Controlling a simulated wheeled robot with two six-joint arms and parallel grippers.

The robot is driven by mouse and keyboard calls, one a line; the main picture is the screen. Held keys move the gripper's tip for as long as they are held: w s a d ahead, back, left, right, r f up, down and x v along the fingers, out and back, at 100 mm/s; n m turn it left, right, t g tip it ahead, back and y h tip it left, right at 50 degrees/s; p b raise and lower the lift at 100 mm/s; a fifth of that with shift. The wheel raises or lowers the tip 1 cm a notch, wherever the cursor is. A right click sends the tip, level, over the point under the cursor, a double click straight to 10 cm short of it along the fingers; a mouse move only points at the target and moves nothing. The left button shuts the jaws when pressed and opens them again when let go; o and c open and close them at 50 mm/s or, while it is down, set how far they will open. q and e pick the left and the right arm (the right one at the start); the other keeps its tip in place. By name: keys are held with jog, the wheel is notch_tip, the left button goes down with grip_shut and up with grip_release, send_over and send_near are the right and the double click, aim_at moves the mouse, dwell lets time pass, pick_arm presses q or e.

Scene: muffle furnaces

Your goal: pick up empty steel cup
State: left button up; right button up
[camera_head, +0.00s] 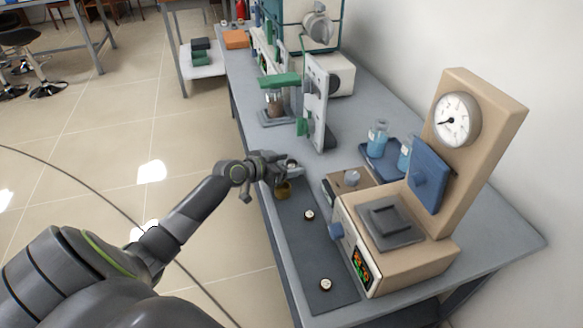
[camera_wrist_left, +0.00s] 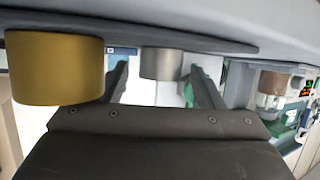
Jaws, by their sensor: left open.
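The steel cup (camera_wrist_left: 161,63) is a small plain grey cylinder. In the left wrist view, where the table appears at the top, it shows between the two open fingers of my left gripper (camera_wrist_left: 158,85), with gaps on both sides. In the head view the steel cup (camera_head: 291,164) is small and partly hidden by my left gripper (camera_head: 287,172). A brass-coloured cup (camera_wrist_left: 58,68) stands close beside the gripper, outside the fingers. It also shows in the head view (camera_head: 283,190). Whether the steel cup is empty cannot be seen. My right gripper is not in view.
A dark mat (camera_head: 303,251) near the table's front edge bears two small white-topped round pieces (camera_head: 309,215), (camera_head: 325,284). A beige device with a dial (camera_head: 455,120) stands to the right. Blue-liquid beakers (camera_head: 377,138) stand on a blue tray behind. A green-topped stand (camera_head: 280,80) is farther back.

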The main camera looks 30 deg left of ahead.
pick_arm(q)
jog(key=shift+c, duration=0.4)
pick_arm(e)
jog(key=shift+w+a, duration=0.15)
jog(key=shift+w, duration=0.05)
pick_arm(q)
jog(key=shift+c, duration=1.2)
jog(key=c, duration=0.7)
jog(key=shift+c, duration=0.3)
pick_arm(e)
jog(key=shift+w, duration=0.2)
pick_arm(q)
jog(key=shift+r, duration=0.1)
